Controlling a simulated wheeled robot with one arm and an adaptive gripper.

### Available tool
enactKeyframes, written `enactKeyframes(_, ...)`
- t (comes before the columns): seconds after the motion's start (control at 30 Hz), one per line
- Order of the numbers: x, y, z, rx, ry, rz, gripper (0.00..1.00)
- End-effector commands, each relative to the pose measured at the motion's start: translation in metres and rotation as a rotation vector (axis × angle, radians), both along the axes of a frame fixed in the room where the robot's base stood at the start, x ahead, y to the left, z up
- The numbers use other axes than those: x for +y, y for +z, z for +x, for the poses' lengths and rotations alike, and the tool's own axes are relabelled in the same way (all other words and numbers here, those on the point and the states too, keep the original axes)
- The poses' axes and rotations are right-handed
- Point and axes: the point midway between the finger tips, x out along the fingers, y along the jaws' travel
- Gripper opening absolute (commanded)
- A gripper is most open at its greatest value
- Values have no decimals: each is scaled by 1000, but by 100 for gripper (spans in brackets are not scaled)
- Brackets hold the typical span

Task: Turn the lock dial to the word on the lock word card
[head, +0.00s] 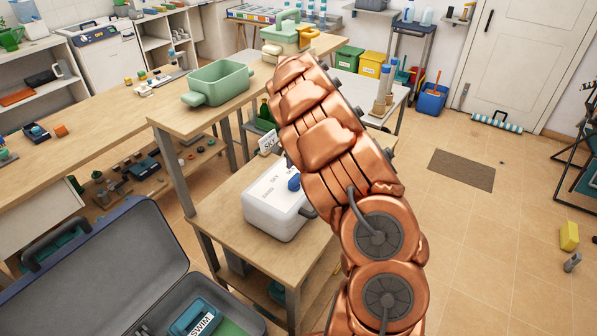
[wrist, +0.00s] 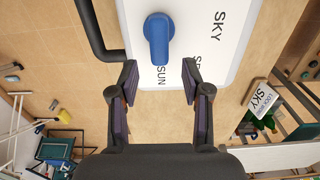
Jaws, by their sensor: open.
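The lock box (head: 270,222) is a white case with a dark handle, on the wooden table's lower level. Its blue dial (wrist: 158,40) is a raised elongated knob, seen from above in the wrist view. One end of the knob lies towards the printed word SUN (wrist: 160,75); SKY (wrist: 218,22) is printed to its upper right, and another word is partly hidden. The lock word card (wrist: 262,101) reads SKY and stands beside the box. My gripper (wrist: 159,84) is open and empty, its fingertips just short of the dial. In the head view my arm hides it.
An open grey case (head: 110,260) with a teal item labelled SWIM (head: 195,318) lies at front left. A green tub (head: 218,82) stands on the higher wooden top.

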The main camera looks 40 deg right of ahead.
Motion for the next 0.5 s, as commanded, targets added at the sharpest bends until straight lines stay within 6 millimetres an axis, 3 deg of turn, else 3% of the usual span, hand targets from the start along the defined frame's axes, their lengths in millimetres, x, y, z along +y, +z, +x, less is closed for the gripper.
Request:
enactKeyframes(0.2, 0, -27, -1, 4, -1, 2, 48)
enactKeyframes(0.5, 0, -41, 0, -2, 1, -2, 48)
